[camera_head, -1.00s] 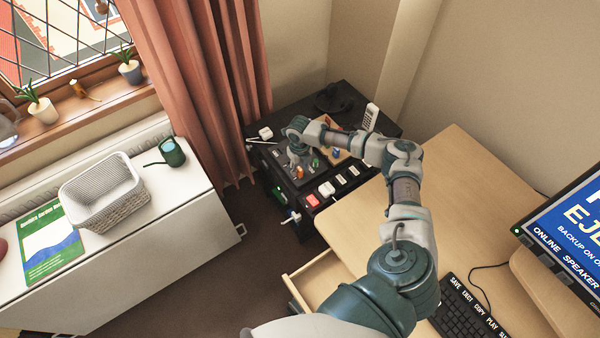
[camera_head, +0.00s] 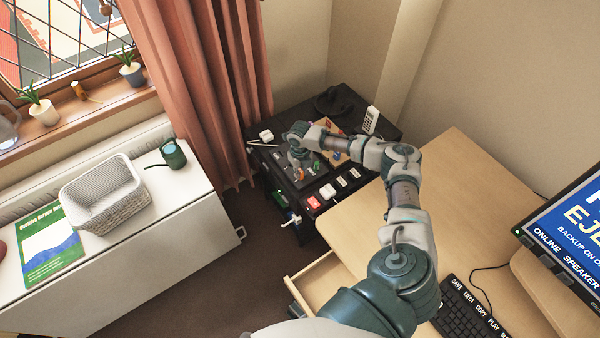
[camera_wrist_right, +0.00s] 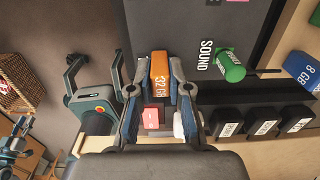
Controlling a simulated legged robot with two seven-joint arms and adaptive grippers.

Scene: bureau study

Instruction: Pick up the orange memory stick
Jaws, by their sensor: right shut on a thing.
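The orange memory stick (camera_wrist_right: 158,76), marked 32 GB, stands out in the right wrist view between the two dark fingers of my right gripper (camera_wrist_right: 159,84). The fingers are shut on its sides. In the head view my right gripper (camera_head: 299,170) points down over the dark unit at the desk's far left corner, with a small spot of orange at its tips. Whether the stick touches the unit below is hard to tell. My left gripper does not show in the head view.
A green stick (camera_wrist_right: 230,66) and a blue stick (camera_wrist_right: 303,70) lie to the right of my fingers. Black keys (camera_wrist_right: 264,121), a red switch (camera_wrist_right: 151,118) and a white piece are close by. The wooden desk (camera_head: 450,190) has clear room.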

